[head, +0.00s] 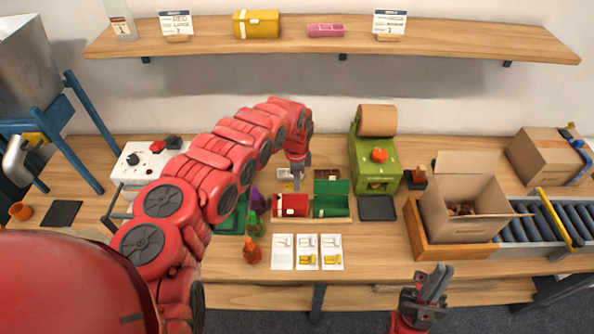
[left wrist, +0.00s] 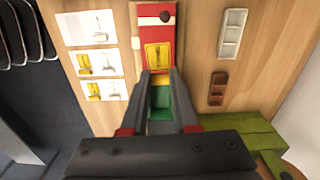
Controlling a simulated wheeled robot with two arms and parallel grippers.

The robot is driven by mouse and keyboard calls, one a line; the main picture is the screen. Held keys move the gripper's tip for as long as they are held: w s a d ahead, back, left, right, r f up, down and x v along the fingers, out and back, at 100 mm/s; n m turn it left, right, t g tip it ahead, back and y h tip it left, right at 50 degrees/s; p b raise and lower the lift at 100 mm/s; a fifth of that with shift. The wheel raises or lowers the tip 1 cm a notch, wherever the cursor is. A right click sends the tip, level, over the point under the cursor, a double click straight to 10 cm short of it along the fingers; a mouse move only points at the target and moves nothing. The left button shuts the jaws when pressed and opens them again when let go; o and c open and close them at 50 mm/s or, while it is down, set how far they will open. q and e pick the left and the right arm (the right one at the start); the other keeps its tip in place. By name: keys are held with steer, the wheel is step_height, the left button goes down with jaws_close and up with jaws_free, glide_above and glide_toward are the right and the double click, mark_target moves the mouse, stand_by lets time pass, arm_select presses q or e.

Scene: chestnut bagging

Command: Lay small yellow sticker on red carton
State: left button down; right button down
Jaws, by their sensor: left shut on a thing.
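The red carton (head: 291,206) lies in a shallow wooden tray, left of a green carton (head: 331,188). In the left wrist view the red carton (left wrist: 154,36) shows a pale band near its far end. My left gripper (head: 296,187) is low over the carton's back side. Its fingertips (left wrist: 163,78) are shut on the small yellow sticker (left wrist: 159,57), which appears flat over the carton's red face. I cannot tell whether the sticker touches the carton. My right gripper (head: 434,285) is at the front edge of the table, apart from the cartons; its finger gap is unclear.
Three picture cards (head: 306,252) lie in front of the cartons. A white tray (left wrist: 232,34) and a brown tray (left wrist: 218,88) lie behind them. Small green and orange bottles stand left. A green machine (head: 376,158) and an open cardboard box (head: 462,219) stand right.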

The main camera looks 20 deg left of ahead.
mark_target(295, 201)
arm_select(q)
steer(key=shift+s+f+m, duration=0.25)
steer(key=shift+s+m, duration=0.05)
steer(key=shift+f, duration=0.3)
steer(key=shift+w+a+f+b, duration=0.15)
steer(key=shift+f+b, duration=0.4)
steer(key=shift+f, duration=0.05)
step_height(295, 201, down, 5)
steer(key=b, duration=0.4)
steer(key=shift+f, duration=0.1)
steer(key=c, duration=0.6)
jaws_free()
